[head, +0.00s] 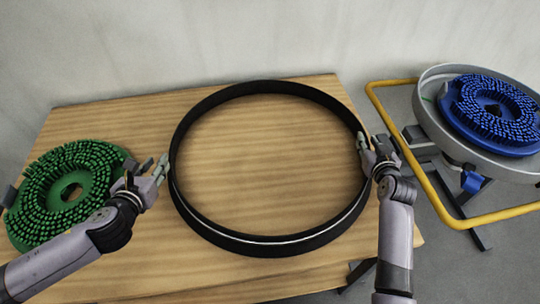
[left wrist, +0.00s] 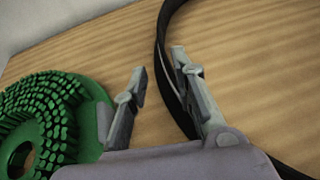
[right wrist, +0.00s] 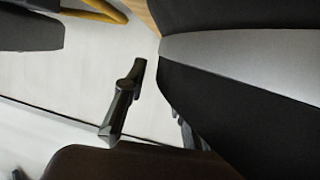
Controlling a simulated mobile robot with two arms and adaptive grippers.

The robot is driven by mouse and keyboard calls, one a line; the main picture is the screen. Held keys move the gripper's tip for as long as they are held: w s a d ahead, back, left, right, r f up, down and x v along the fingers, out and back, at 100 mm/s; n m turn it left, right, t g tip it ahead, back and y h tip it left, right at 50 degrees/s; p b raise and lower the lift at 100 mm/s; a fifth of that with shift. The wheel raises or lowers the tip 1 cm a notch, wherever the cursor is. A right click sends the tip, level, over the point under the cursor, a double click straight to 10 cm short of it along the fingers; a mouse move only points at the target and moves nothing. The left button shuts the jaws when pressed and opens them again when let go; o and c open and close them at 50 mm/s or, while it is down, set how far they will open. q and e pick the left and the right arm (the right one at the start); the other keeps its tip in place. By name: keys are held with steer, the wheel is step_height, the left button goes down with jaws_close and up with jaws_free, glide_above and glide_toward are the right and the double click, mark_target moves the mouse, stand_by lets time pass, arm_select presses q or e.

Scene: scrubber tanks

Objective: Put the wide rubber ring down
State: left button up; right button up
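The wide rubber ring (head: 275,247), black with a thin pale stripe, lies level over the wooden table and appears to rest on it. My left gripper (head: 158,167) is at the ring's left side with its fingers spread. In the left wrist view one finger overlaps the ring's band (left wrist: 165,45) and the other stands apart over the wood. My right gripper (head: 369,146) is at the ring's right side. In the right wrist view one finger stands just off the ring's black and grey wall (right wrist: 240,65); the other finger is mostly hidden behind the ring.
The wooden table (head: 275,165) is bare inside the ring. A green round brush (head: 45,190) lies at the table's left. To the right, a grey round pan (head: 440,105) with a blue brush (head: 480,118) stands behind a yellow rail (head: 430,172). A wall rises behind.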

steer(key=v, duration=1.2)
steer(key=shift+a, duration=0.1)
